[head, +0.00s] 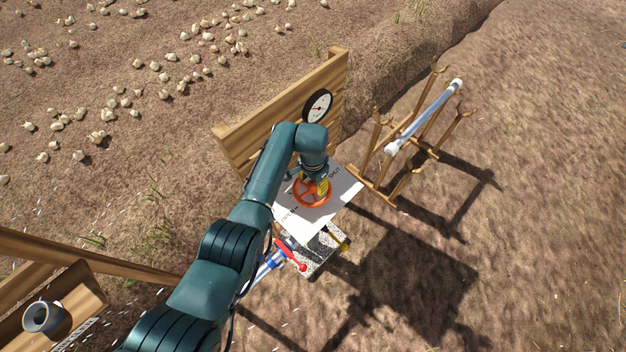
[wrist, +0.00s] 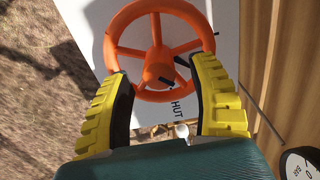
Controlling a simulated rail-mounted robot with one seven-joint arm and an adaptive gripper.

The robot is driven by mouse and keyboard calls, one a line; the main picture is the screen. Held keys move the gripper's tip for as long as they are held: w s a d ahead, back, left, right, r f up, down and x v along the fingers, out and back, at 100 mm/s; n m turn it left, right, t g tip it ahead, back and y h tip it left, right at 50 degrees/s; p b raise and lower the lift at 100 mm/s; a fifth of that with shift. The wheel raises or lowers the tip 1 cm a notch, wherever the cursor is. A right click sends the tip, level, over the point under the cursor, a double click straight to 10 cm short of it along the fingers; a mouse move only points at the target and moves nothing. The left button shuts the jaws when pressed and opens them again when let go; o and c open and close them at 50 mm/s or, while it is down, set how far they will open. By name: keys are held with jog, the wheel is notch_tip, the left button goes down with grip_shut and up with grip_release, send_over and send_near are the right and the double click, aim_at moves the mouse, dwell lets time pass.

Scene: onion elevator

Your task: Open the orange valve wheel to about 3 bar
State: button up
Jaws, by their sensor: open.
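The orange valve wheel (head: 306,194) lies over a white plate (head: 303,225) printed with OPEN and SHUT. In the head view my gripper (head: 322,186) is over the wheel, partly hidden by my arm. The round pressure gauge (head: 318,106) is on the wooden board; its reading is too small to tell.
The wooden board (head: 285,100) stands behind the plate. A red-handled lever (head: 293,256) and pipe sit below it. A wooden rack (head: 411,147) holding a pale tube (head: 425,117) stands to the right. A wooden frame with a grey ring (head: 42,317) is at lower left.

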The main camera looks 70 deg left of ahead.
jog(key=shift+f, duration=0.4)
grip_shut()
jog(key=shift+n, duration=0.3)
jog(key=n, duration=0.4)
jog(key=shift+s+f, duration=0.1)
jog(key=shift+n, duration=2.2)
jog(key=shift+s, duration=0.1)
